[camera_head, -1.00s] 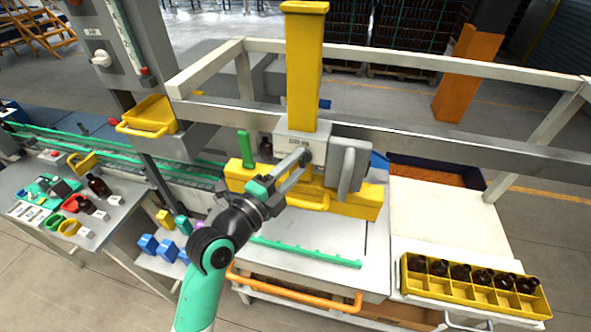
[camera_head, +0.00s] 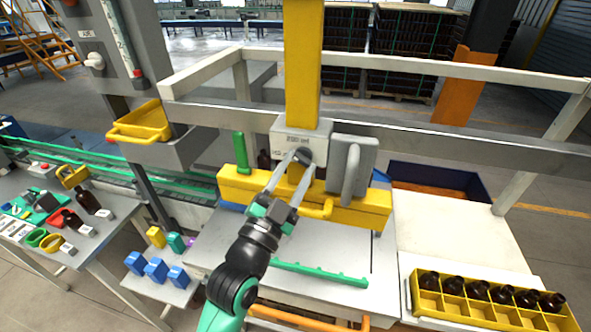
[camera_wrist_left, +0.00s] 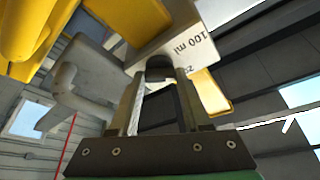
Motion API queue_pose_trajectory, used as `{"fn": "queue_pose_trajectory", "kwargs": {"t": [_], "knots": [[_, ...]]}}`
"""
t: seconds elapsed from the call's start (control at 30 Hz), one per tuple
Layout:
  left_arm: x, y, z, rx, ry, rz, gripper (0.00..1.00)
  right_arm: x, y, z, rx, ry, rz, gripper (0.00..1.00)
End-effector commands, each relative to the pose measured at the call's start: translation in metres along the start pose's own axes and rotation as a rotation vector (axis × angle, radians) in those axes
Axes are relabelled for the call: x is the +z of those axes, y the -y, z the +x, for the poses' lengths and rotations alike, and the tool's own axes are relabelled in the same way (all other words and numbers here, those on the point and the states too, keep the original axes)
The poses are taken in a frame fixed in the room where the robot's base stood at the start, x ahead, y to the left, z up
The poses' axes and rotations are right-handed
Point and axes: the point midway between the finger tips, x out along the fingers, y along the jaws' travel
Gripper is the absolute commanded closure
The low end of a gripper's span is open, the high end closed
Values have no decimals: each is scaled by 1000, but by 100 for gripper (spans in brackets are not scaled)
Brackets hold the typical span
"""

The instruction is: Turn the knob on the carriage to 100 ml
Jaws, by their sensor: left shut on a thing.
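The carriage (camera_head: 288,129) is a light grey box at the foot of a yellow column, with small dark print on its front. Its dark knob (camera_head: 303,156) is on the front face. My left gripper (camera_head: 300,158) reaches up to the knob and its fingers are shut on it. In the left wrist view the dark round knob (camera_wrist_left: 159,68) sits between the fingertips. The printed label "100 ml" (camera_wrist_left: 189,45) is on the carriage face above it, with a second, partly readable mark below. I cannot read where the knob points. My right gripper is not in view.
A grey block with a handle (camera_head: 351,170) stands right of the carriage, close to my gripper. A yellow beam (camera_head: 360,209) lies below. A yellow crate with several amber bottles (camera_head: 425,306) sits at the right. White rails (camera_head: 420,134) cross behind.

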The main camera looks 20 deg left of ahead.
Motion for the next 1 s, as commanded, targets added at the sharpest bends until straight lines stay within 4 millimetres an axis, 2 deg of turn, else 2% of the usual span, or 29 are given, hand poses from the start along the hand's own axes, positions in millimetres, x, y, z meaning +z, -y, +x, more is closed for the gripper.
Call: {"fn": "queue_pose_trajectory", "kwargs": {"t": [0.17,0.6,0.8,1.0], "knots": [[3,-5,-2,-65,-4,-150,100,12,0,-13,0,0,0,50],[4,-8,-2,-188,-3,-451,100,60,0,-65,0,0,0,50],[1,-7,-1,-214,0,-517,100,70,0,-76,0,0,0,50],[0,-5,0,-223,2,-540,100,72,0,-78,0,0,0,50]]}}
